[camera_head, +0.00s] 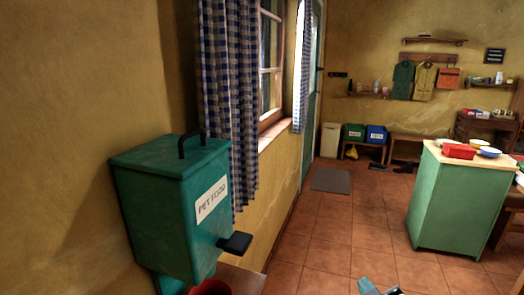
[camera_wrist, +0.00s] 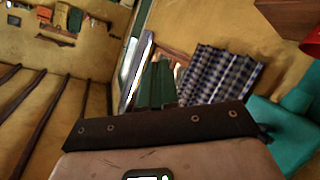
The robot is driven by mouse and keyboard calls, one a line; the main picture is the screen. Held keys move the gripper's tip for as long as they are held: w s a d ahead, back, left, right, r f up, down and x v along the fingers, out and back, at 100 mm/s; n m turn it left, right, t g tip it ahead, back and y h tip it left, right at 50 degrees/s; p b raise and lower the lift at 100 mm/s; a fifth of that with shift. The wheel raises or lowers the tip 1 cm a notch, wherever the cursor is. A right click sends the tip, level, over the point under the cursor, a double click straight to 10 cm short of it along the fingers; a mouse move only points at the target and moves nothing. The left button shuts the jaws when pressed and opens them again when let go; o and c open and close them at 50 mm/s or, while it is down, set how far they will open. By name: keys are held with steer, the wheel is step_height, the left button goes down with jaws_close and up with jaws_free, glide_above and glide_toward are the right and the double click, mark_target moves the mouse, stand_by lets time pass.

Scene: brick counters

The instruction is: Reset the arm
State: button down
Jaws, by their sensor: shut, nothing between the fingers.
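My gripper (camera_wrist: 160,66) shows in the wrist view as two dark green fingers side by side, shut with nothing between them. They rise from a dark bar with screws on a worn, pinkish-brown hand. The fingers point toward the wall, with the checked curtain (camera_wrist: 215,75) to their right. No object touches them. In the head view only a small grey-teal piece shows at the bottom edge, too cut off to tell my arm's pose.
A teal pet food dispenser (camera_head: 170,195) stands close at left, with a red bowl (camera_head: 210,287) below. A green counter (camera_head: 445,205) stands at right with a red container (camera_head: 459,151) on top. Tiled floor (camera_head: 345,235) lies clear between, up to a grey mat (camera_head: 331,180).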

steer(key=s+d+f+m+g, duration=0.35)
steer(key=s+f+g, duration=0.25)
steer(key=s+f, duration=0.7)
steer(key=s+d+f+m+g, duration=0.1)
steer(key=s+f+g, duration=0.2)
steer(key=s, duration=0.6)
steer(key=s+d+f+m+g, duration=0.1)
steer(key=s+d+f+g, duration=0.1)
steer(key=s+f+g, duration=0.2)
steer(key=s+f+p, duration=0.1)
steer(key=s+f, duration=0.2)
steer(key=s, duration=0.3)
steer(key=shift+d+f+m+y, duration=0.15)
steer(key=shift+d+m+y, duration=0.05)
steer(key=shift+m+y, duration=0.2)
